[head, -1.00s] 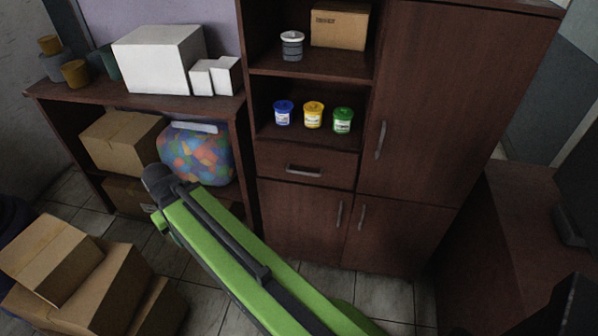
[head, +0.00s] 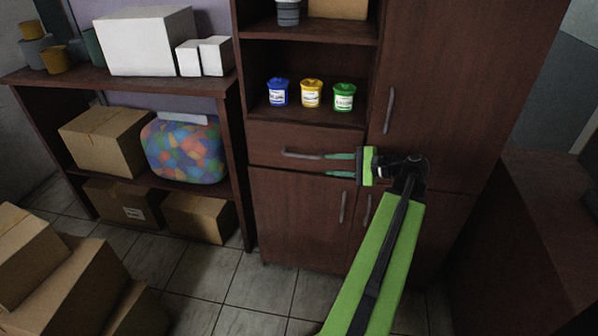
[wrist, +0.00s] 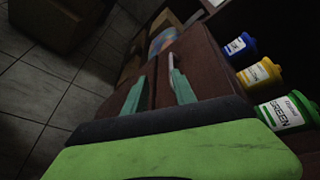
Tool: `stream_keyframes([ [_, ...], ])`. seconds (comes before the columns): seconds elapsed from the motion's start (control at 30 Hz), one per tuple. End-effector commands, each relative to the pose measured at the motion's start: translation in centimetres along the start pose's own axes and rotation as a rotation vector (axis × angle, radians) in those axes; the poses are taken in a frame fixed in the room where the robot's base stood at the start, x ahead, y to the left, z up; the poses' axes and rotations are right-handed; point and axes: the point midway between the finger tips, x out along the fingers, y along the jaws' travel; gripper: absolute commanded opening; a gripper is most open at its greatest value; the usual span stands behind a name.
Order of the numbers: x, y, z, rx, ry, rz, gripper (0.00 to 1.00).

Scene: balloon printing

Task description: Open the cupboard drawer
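The cupboard drawer (head: 268,143) is a dark brown front below the open shelf and looks shut. Its grey bar handle (head: 298,154) runs horizontally. My gripper (head: 326,165) is at the right part of the drawer front, its teal fingers pointing left and spread apart. The upper finger overlaps the handle's right end in the head view; the lower finger is below it. I cannot tell whether they touch. In the wrist view, my gripper (wrist: 158,75) is open, with the pale handle (wrist: 170,60) by the right finger's tip and nothing clearly between the fingers.
Blue (head: 278,93), yellow (head: 312,94) and green (head: 344,97) tubs stand on the shelf above the drawer. Cupboard doors with vertical handles are below and right. A shelf unit (head: 120,83) with boxes stands left. Stacked cartons (head: 60,275) are front left; floor between is clear.

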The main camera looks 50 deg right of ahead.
Motion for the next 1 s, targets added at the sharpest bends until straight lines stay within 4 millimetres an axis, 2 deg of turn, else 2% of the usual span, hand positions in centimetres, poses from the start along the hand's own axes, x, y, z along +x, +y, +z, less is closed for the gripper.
stream_keyframes([
  [0.03,-1.7,0.3,-1.1,0.02,0.013,-0.044,0.33],
  [0.13,-3.6,-0.2,-1.7,0.043,0.022,-0.094,0.33],
  [0.23,-4.0,-0.5,-1.7,0.048,0.023,-0.107,0.33],
  [0.37,-3.3,-0.5,-1.7,0.046,0.021,-0.104,0.33],
  [0.47,-1.6,-0.5,-1.7,0.045,0.02,-0.102,0.33],
  [0.8,7.0,-1.3,-2.0,0.044,0.019,-0.1,0.33],
  [1.0,11.3,-1.8,-2.0,0.045,0.019,-0.1,0.33],
])
